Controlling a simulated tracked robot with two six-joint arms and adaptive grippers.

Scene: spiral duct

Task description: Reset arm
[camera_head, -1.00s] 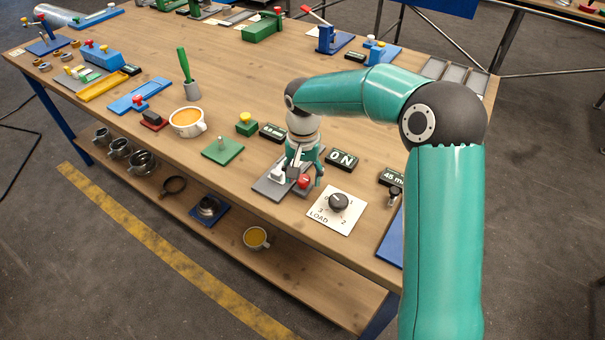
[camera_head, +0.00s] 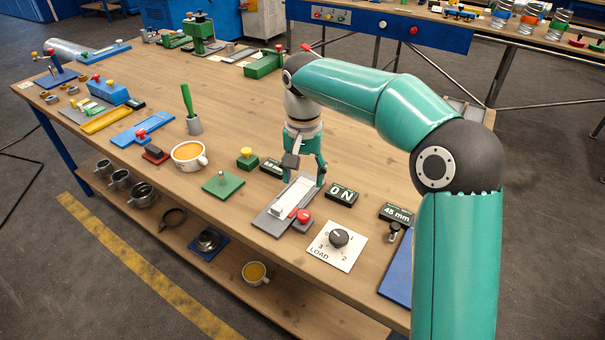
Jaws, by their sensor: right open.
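My right gripper (camera_head: 305,172) is in the middle of the view, fingers pointing down and apart, with nothing between them. It hangs over the back end of a grey plate with a white block (camera_head: 292,196); I cannot tell how much gap there is. A red button (camera_head: 303,215) on a grey base sits at the plate's front right, clear of the fingers. A dark display (camera_head: 341,194) right of the gripper reads ON. My right arm bends from the lower right over the bench. My left gripper does not show.
On the wooden bench (camera_head: 230,90), a LOAD dial (camera_head: 338,238) stands in front and a 45 mm display (camera_head: 396,214) to the right. A green plate (camera_head: 223,185), a yellow-button box (camera_head: 247,159) and an orange-filled cup (camera_head: 189,155) are left. The bench behind the gripper is largely clear.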

